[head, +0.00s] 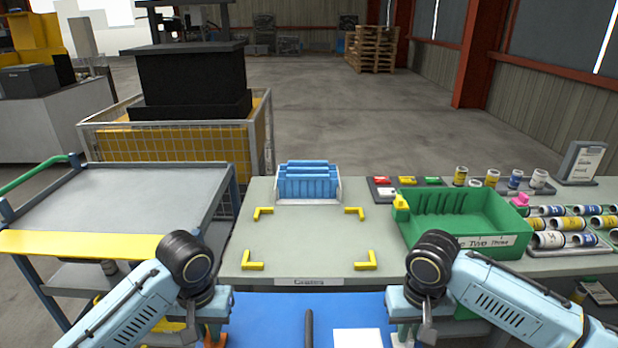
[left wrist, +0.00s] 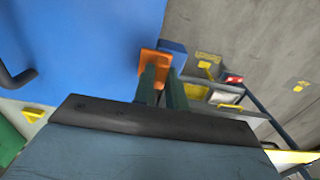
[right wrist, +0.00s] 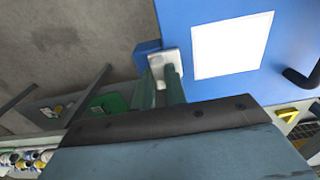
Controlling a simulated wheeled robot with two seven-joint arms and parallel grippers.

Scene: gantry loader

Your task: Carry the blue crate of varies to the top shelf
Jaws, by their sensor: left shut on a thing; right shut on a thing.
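The blue crate (head: 270,315) shows at the bottom of the head view, close to my body, with a closed blue top, a dark handle and a white sheet on it. My left gripper (left wrist: 163,85) is shut on an orange grip (left wrist: 152,62) at the crate's edge. My right gripper (right wrist: 168,82) is shut on a pale grip (right wrist: 158,62) at the opposite edge. The crate's contents and underside are hidden. A trolley at the left has a grey top shelf (head: 140,195) with a yellow front edge, and a lower shelf beneath it.
Beyond the crate is a grey-green table (head: 300,235) with yellow corner marks and a small blue rack (head: 308,182). A green bin (head: 470,225) and several labelled cans stand at the right. A mesh cage (head: 262,125) stands behind the trolley. The trolley top is clear.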

